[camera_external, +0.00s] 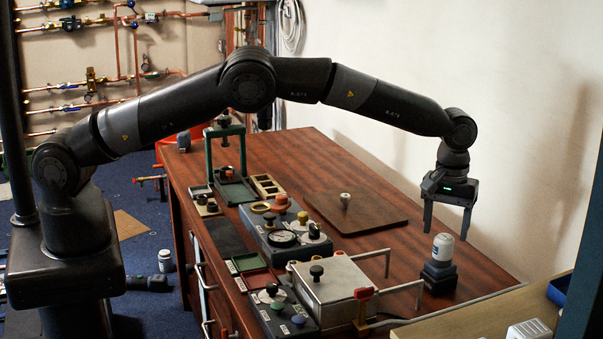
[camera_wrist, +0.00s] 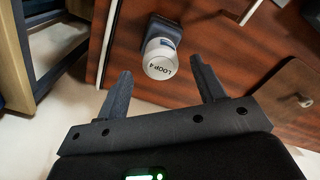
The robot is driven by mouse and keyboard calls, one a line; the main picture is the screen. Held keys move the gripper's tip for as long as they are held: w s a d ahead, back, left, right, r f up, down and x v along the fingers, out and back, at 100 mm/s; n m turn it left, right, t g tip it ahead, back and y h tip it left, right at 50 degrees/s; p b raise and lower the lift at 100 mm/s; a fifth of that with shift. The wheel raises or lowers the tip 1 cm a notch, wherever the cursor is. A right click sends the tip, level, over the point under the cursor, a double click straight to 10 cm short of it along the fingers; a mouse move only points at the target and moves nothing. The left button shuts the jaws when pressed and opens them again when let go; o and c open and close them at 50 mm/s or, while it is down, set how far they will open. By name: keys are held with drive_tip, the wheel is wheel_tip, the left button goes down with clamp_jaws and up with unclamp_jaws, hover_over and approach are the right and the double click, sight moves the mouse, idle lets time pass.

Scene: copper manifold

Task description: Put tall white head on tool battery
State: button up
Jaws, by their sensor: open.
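A white cylindrical head (camera_external: 443,247) stands upright on top of a dark tool battery (camera_external: 438,276) at the right end of the wooden table. In the wrist view the white head (camera_wrist: 160,58), with "LOOP 4" on its top, shows above the dark battery (camera_wrist: 164,27). My gripper (camera_external: 446,234) is open and empty, pointing down just above the head. In the wrist view its two fingers lie to the left and right of the head, apart from it. Whether the head is seated or only resting on the battery cannot be told.
A brown board (camera_external: 375,215) with a pale knob (camera_external: 345,200) lies behind to the left. A grey box (camera_external: 335,283) with metal handles (camera_external: 405,290) and a red-topped lever (camera_external: 363,294) stands left of the battery. A wooden ledge (camera_external: 480,310) is at the front right.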

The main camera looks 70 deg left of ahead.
wheel_tip(320, 180, up, 6)
drive_tip(key=shift+r, duration=0.15)
wheel_tip(320, 180, up, 6)
hover_over(444, 237)
drive_tip(key=s+a, duration=0.1)
drive_tip(key=a, duration=0.3)
drive_tip(key=s+a+r+m+t, duration=0.1)
drive_tip(key=s+a+r, duration=0.4)
drive_tip(key=r, duration=0.4)
drive_tip(key=s+a+r+m+t+h, duration=0.1)
drive_tip(key=s+a+r+m, duration=0.1)
drive_tip(key=s+a+r, duration=0.8)
drive_tip(key=s+a+r+m+t, duration=0.1)
drive_tip(key=s+a, duration=0.1)
drive_tip(key=s, duration=0.6)
drive_tip(key=s+a+r+m+t, duration=0.1)
drive_tip(key=s+a, duration=0.1)
drive_tip(key=s, duration=0.6)
drive_tip(key=s+a+f+m, duration=0.1)
drive_tip(key=s+a+f, duration=0.1)
drive_tip(key=s, duration=0.6)
drive_tip(key=s+a+f+m+t+y, duration=0.1)
drive_tip(key=s+a+f+m, duration=0.1)
drive_tip(key=s+f, duration=0.3)
drive_tip(key=shift+s+t, duration=0.3)
drive_tip(key=shift+s, duration=1.65)
